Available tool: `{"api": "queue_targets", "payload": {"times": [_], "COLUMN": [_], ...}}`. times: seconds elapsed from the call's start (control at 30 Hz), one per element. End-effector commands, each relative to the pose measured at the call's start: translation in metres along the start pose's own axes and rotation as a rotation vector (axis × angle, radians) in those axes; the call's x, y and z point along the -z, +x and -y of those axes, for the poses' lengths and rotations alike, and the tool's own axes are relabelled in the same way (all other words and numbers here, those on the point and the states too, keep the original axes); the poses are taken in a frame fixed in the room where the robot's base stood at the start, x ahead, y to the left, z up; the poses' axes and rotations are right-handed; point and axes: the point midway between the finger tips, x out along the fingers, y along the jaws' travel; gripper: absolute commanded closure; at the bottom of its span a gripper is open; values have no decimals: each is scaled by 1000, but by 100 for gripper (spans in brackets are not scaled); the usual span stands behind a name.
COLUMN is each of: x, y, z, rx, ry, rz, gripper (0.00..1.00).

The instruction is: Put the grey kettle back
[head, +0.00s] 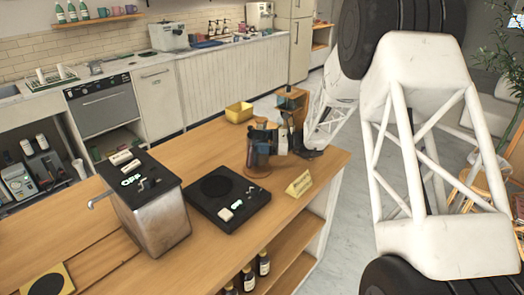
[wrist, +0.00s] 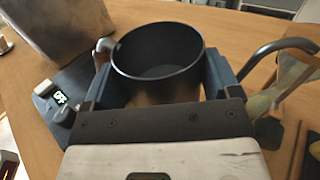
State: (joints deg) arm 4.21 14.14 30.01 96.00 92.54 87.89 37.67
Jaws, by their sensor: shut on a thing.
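The grey kettle (head: 258,158) is a dark, open-topped vessel at the right part of the wooden counter. In the wrist view its round rim (wrist: 157,52) sits between my two blue fingers. My gripper (wrist: 157,88) is shut on the kettle's body, with a finger on each side. My gripper (head: 262,140) hides part of the kettle in the head view. The kettle looks upright; I cannot tell whether its bottom touches the counter. The flat black base (head: 205,188), with a round disc and a lit display, lies left of the kettle, apart from it.
A metal-sided box with a tap (head: 158,218) stands left of the base. A small sign (head: 299,184) stands at the counter's right edge, and a yellow bin (head: 239,112) at its back. A curved dark tube (wrist: 275,50) shows right of my gripper. Counter is clear in front of the base.

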Motion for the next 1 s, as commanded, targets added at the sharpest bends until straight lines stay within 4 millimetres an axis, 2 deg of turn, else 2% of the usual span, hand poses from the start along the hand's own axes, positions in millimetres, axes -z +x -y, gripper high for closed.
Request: {"api": "queue_targets", "payload": {"times": [0.17, 0.5, 1.0], "x": [5, 35, 40], "y": [0, 0, 0], "z": [0, -1, -1], "rx": [0, 0, 0], "ry": [0, -1, 0], "rz": [0, 0, 0], "gripper": [62, 62, 62]}}
